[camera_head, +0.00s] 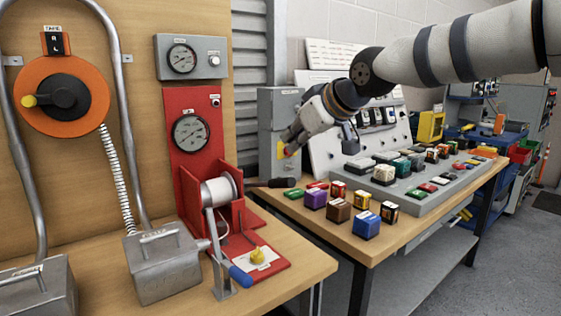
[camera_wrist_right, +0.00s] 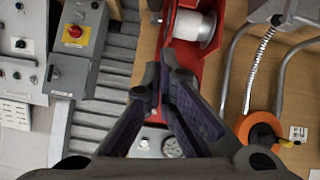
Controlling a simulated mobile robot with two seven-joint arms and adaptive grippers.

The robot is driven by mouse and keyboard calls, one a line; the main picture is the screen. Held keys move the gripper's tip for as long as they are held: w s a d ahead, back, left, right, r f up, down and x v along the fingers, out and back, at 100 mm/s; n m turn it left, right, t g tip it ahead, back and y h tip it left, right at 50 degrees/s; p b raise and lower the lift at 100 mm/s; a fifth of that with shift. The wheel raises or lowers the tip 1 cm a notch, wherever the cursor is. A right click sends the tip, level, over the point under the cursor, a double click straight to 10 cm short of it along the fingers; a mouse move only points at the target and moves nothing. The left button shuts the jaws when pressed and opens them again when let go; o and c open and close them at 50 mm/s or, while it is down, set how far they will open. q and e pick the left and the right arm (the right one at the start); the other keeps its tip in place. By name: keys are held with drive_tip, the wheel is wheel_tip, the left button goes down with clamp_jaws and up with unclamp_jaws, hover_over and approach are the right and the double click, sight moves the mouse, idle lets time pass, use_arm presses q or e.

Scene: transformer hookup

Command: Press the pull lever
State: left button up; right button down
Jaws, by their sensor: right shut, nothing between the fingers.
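No lever label is readable, so I cannot tell which one is the pull lever. In the head view, one lever with a blue handle (camera_head: 240,275) slants down at the front of the red stand (camera_head: 187,130). Another lever with a black grip (camera_head: 282,182) sticks out to the right of the stand. My right gripper (camera_head: 289,147) is shut and empty, in the air above and beside the black grip, apart from it. In the right wrist view, its fingertips (camera_wrist_right: 161,68) meet below the spool (camera_wrist_right: 194,27). My left gripper is not in view.
A grey metal box (camera_head: 162,262) stands left of the stand. A grey switch box (camera_head: 278,115) is close behind my right gripper. Several coloured blocks (camera_head: 338,209) lie on the right table.

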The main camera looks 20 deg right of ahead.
drive_tip(key=shift+d+r, duration=0.2)
drive_tip(key=shift+r, duration=0.3)
drive_tip(key=shift+d+r, duration=0.2)
drive_tip(key=shift+r, duration=0.3)
drive_tip(key=b, duration=0.2)
hover_over(277, 180)
wheel_tip(277, 180, down, 6)
drive_tip(key=shift+s+f, duration=0.1)
drive_tip(key=shift+s, duration=0.05)
drive_tip(key=shift+s+d+f+t+p, duration=0.1)
drive_tip(key=shift+d+f+t+p, duration=0.1)
drive_tip(key=shift+f, duration=0.25)
drive_tip(key=shift+s+d+f+t+p, duration=0.1)
drive_tip(key=shift+d+f+p, duration=0.05)
drive_tip(key=shift+f, duration=0.3)
drive_tip(key=shift+s+d+f, duration=0.15)
drive_tip(key=shift+f, duration=0.55)
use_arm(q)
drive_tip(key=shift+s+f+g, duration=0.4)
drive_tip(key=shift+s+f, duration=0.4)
